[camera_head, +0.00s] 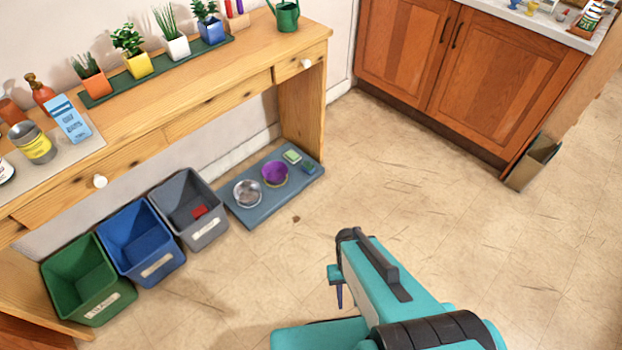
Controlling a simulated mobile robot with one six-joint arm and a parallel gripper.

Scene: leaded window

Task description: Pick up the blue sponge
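A small blue block with a green top (308,168), which looks like the blue sponge, lies near the right end of a blue-grey mat (262,212) on the floor. A pale green and whitish block (292,157) lies just behind it to the left. My gripper (339,296) is partly in view below the teal arm, apart from the mat and over bare floor. One dark finger points down; the rest is hidden by the arm, so its opening does not show. I see nothing held in it.
A purple bowl (274,173) and a metal bowl (247,193) share the mat. Green (98,312), blue (160,264) and grey (208,232) bins stand to its left. The wooden table (190,122) rises behind. The floor between mat and cabinet (462,80) is mostly clear.

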